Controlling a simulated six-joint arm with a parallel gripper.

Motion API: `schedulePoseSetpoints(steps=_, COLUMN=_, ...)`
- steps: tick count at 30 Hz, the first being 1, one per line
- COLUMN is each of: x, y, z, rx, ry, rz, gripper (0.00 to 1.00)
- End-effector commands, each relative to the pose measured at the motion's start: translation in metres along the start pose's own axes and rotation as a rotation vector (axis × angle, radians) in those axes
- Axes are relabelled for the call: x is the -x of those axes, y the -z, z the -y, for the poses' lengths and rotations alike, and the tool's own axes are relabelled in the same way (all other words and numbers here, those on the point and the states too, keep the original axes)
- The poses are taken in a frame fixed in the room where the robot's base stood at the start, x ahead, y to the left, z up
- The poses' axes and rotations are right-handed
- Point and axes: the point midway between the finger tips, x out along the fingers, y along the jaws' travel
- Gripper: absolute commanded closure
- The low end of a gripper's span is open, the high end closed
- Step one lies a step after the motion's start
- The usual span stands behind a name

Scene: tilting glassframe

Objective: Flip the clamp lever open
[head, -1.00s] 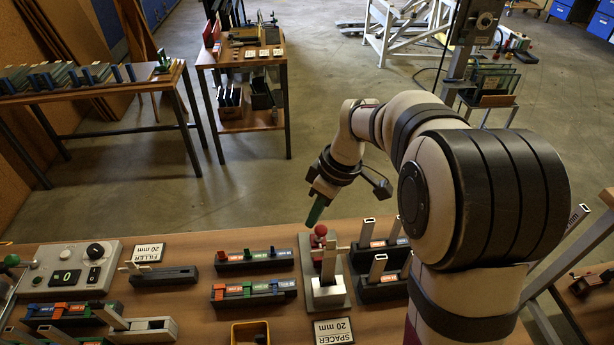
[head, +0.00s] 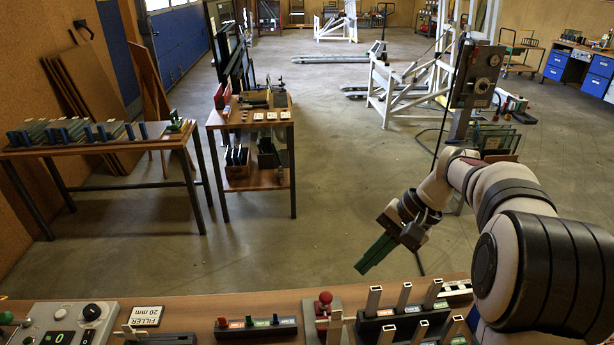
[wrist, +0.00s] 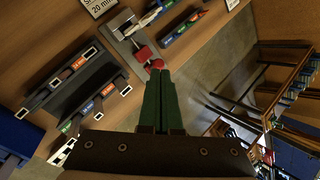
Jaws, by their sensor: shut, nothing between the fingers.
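A clamp with a red ball knob (head: 325,297) stands on a grey base plate at the front bench. In the wrist view, the red knob (wrist: 157,65) shows just past my fingertips, beside a red part (wrist: 143,53) on the grey plate (wrist: 122,24). My gripper (head: 364,268) has green fingers, shut and empty. In the head view they point down and left, above and to the right of the knob. In the wrist view the fingertips (wrist: 159,76) overlap the knob's lower edge; I cannot tell whether they touch. The lower part of the clamp is cut off in the head view.
Dark holders with upright metal tubes (head: 404,296) stand right of the clamp. A block with coloured tabs (head: 256,326) and a control box (head: 62,322) lie to the left. Open floor lies beyond the bench (head: 200,303).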

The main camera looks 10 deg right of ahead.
Motion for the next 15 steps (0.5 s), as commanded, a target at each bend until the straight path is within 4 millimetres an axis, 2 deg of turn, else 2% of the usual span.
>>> schedulePoseSetpoints(steps=1, x=-0.004, y=0.034, z=-0.007, rx=-0.019, ry=0.04, rz=0.005, gripper=1.0)
schedulePoseSetpoints(steps=3, x=-0.007, y=0.067, z=-0.015, rx=-0.029, ry=0.09, rz=0.005, gripper=1.0)
schedulePoseSetpoints(steps=6, x=-0.011, y=0.091, z=-0.023, rx=-0.033, ry=0.129, rz=0.003, gripper=1.0)
schedulePoseSetpoints(steps=11, x=-0.025, y=0.096, z=-0.023, rx=-0.03, ry=0.138, rz=0.004, gripper=1.0)
schedulePoseSetpoints(steps=15, x=-0.054, y=0.095, z=-0.018, rx=-0.03, ry=0.137, rz=0.006, gripper=1.0)
